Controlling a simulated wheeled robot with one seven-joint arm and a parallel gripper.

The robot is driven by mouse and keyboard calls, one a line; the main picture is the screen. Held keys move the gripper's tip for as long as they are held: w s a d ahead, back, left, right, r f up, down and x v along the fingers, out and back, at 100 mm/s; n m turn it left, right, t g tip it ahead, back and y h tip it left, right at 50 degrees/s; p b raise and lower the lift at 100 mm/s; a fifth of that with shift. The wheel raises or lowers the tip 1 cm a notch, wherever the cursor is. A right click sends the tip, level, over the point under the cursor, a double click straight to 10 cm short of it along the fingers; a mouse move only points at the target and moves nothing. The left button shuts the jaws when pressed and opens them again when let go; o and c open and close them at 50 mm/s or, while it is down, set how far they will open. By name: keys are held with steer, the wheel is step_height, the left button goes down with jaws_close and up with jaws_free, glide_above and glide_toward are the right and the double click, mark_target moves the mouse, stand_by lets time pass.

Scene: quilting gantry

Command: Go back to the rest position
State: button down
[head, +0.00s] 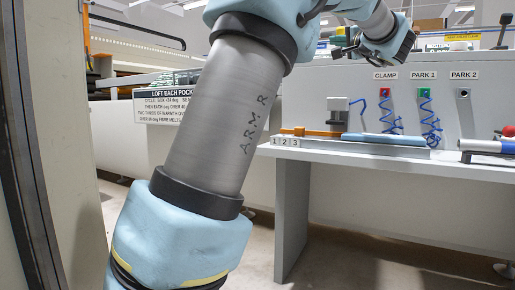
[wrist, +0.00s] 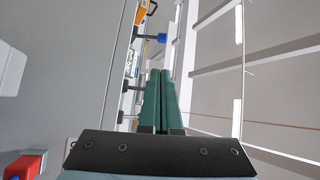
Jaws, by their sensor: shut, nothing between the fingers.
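My gripper (wrist: 160,74) shows in the wrist view as two long green fingers lying side by side, shut with nothing between them. It points up past a wall edge with several dark fittings, one with a blue end, and touches none of them that I can see. In the head view my arm crosses the left half and bends over at the top. Its wrist end hangs above the bench (head: 352,149), near the back panel. The fingers themselves cannot be made out there.
The back panel has CLAMP (head: 385,76), PARK 1 (head: 424,76) and PARK 2 (head: 464,76) labels, with coiled blue hoses below the first two. An orange bar and grey block (head: 338,112) sit on the bench. A printed sign (head: 165,106) stands behind my arm. Floor in front is clear.

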steer(key=w+a+f+g+p, duration=0.35)
steer(key=a+f+g, duration=0.25)
steer(key=a+f, duration=0.55)
steer(key=s+a+f+n+g+p, duration=0.2)
steer(key=s+a+f+g+p, duration=0.35)
steer(key=a+f, duration=0.6)
steer(key=s+a+f+n+g+h+p, duration=0.35)
steer(key=s+f, duration=0.25)
steer(key=s, duration=0.6)
steer(key=s+a+f+n+g+h+p, duration=0.25)
steer(key=s+f+n+g+p, duration=0.35)
steer(key=s, duration=0.6)
step_height(320, 180, up, 37)
steer(key=m+t+p, duration=0.1)
steer(key=t+p, duration=0.1)
steer(key=p, duration=3.3)
steer(key=shift+w+a+y, duration=0.2)
steer(key=shift+y, duration=0.2)
